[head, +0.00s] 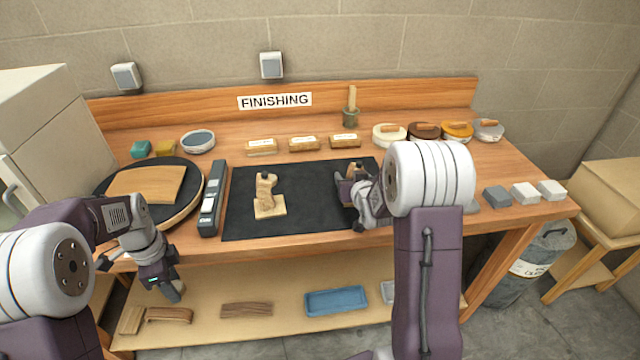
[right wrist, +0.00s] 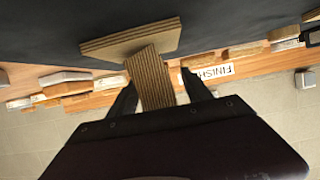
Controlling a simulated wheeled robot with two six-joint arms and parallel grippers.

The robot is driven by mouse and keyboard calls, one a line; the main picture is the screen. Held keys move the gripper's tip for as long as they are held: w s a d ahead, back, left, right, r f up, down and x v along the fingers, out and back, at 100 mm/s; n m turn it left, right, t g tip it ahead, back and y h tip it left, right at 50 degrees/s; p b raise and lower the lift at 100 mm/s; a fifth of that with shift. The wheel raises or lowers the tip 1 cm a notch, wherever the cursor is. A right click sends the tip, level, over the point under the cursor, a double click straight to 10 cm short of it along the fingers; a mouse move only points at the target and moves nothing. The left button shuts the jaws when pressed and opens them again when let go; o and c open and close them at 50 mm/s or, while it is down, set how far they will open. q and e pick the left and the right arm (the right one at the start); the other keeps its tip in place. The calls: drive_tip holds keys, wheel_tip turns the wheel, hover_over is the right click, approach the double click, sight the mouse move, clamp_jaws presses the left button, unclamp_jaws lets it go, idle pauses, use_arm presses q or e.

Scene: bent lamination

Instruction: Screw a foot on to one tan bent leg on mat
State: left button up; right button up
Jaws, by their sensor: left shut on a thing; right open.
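A tan bent leg (head: 267,191) stands on the black mat (head: 305,215), with a square base plate and a dark round spot at its top. A second tan bent leg (head: 355,167) is further right on the mat, mostly hidden behind my right gripper (head: 352,188). In the right wrist view, this laminated leg (right wrist: 152,75) stands between the open fingers of my right gripper (right wrist: 160,88); contact cannot be told. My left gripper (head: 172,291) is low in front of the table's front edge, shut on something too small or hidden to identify. No separate foot is clearly visible.
A long dark tool (head: 212,200) lies left of the mat. A round turntable (head: 193,200) bearing a wooden board (head: 145,184) is further left. Wooden blocks, round tins and grey and white blocks line the back and right. The mat's front is clear.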

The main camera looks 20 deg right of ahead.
clamp_jaws()
